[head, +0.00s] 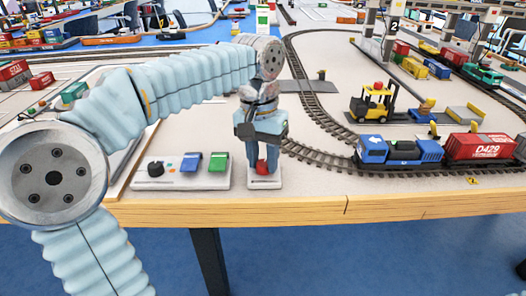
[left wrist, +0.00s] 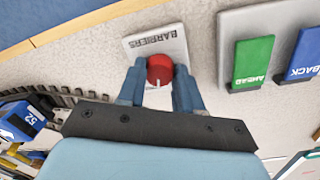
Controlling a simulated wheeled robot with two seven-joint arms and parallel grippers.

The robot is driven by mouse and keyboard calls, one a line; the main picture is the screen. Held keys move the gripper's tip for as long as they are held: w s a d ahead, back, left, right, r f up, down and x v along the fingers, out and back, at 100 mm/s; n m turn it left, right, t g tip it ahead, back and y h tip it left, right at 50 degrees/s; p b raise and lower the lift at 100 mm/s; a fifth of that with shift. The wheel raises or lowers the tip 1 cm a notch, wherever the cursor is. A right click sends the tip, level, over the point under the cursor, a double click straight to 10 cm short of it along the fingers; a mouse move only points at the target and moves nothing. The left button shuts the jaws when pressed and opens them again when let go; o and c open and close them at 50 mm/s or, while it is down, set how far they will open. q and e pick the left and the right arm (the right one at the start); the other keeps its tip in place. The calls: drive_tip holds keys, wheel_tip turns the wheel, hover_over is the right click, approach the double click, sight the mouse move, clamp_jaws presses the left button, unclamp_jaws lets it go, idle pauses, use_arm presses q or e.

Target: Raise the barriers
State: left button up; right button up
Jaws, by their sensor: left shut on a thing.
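A small white plate marked BARRIERS (left wrist: 178,42) carries a round red knob (left wrist: 160,68) with a pale line on it. In the head view the plate (head: 264,183) stands near the table's front edge, and the red knob (head: 262,168) shows just below my left gripper (head: 261,160). My left gripper points down, and in the left wrist view its two blue fingers (left wrist: 160,88) are shut on the knob, one on each side. My right gripper is in neither view. I cannot make out for sure which parts on the layout are the barriers.
Left of the plate is a white control panel (head: 182,187) with a black knob, a blue switch and a green switch. Curved track (head: 325,152) runs to the right, with a blue locomotive (head: 372,150) and a red container (head: 478,147). A yellow forklift (head: 373,102) stands behind.

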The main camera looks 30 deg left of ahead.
use_arm(q)
drive_tip(key=n+p, duration=0.2)
drive_tip(key=n, duration=0.4)
drive_tip(key=shift+r, duration=0.1)
drive_tip(key=n, duration=0.3)
drive_tip(key=shift+n+t+p, duration=0.3)
drive_tip(key=shift+n+p, duration=0.05)
drive_tip(key=shift+n, duration=1.45)
drive_tip(key=o, duration=1)
drive_tip(key=shift+d, duration=0.1)
drive_tip(key=shift+o, duration=0.2)
